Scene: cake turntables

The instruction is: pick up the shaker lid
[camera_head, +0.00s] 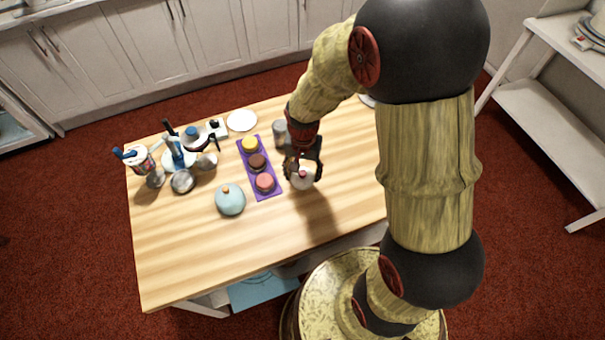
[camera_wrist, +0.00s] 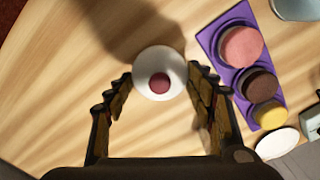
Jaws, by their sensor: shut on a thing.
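A round white lid with a dark red knob (camera_wrist: 150,62) lies between the fingertips of my gripper (camera_wrist: 160,88) in the wrist view. In the head view the lid (camera_head: 302,183) shows just below my gripper (camera_head: 303,163), right of the purple tray. My gripper is shut on the lid, and its fingers point down. The fingers and wrist partly hide the lid in the head view. I cannot tell whether it touches the table.
A purple tray (camera_head: 248,149) holds yellow, brown and pink cakes. A metal cup (camera_head: 279,134) stands behind my gripper. A teal dome (camera_head: 230,200) stands left of the tray, with several tools beyond it. A white plate (camera_head: 242,120) lies behind. The front tabletop (camera_head: 190,260) is clear.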

